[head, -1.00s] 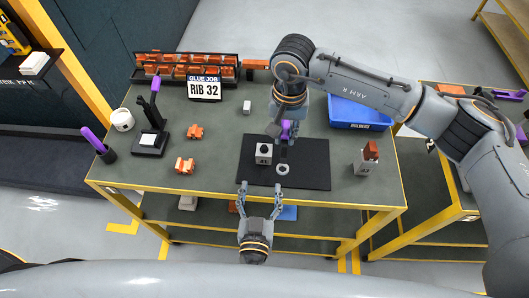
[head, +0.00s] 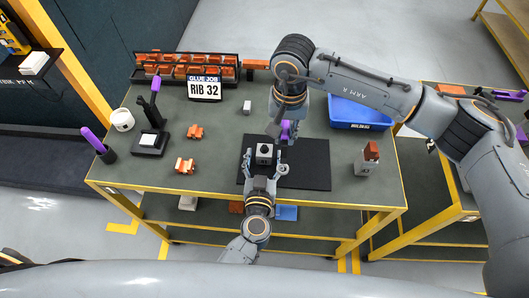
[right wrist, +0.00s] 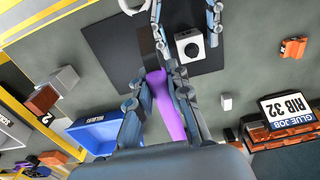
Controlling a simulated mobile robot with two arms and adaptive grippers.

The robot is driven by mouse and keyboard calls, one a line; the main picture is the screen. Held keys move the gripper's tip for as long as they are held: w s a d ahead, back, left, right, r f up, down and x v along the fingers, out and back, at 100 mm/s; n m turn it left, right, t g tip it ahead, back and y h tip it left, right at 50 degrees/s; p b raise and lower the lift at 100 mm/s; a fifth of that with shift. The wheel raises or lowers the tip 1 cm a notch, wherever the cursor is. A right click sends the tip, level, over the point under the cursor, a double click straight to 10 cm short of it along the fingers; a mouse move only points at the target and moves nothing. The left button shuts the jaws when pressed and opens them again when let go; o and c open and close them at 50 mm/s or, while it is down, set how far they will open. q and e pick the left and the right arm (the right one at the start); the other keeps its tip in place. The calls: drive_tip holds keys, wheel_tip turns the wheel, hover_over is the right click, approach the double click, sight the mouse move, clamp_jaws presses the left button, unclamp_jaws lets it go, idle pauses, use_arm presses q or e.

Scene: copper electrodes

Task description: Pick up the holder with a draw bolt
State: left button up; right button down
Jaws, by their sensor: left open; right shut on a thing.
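A pale grey cube-shaped holder (head: 264,151) with a round dark hole in its top stands upright on the black mat (head: 315,165); it also shows in the right wrist view (right wrist: 190,46). My left gripper (head: 263,160) is open, with its fingers on either side of the holder; I cannot tell whether they touch it. My right gripper (head: 285,130) is shut on a purple-handled tool (right wrist: 170,105), just behind the holder. The tool's dark end points toward the mat beside the holder. A draw bolt cannot be made out. A second holder (head: 363,166) with a copper piece stands to the right.
A blue bin (head: 360,116) stands at the back right. A rack of copper pieces (head: 190,66) and a RIB 32 sign (head: 204,89) stand at the back left. Two loose copper pieces (head: 185,165) and a black stand (head: 150,140) occupy the left.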

use_arm(q)
drive_tip(key=shift+c, duration=0.2)
use_arm(e)
drive_tip(key=shift+r, duration=0.1)
use_arm(q)
drive_tip(key=shift+s+r, duration=0.1)
drive_tip(key=c, duration=0.3)
use_arm(e)
drive_tip(key=shift+s, duration=0.1)
use_arm(q)
clamp_jaws()
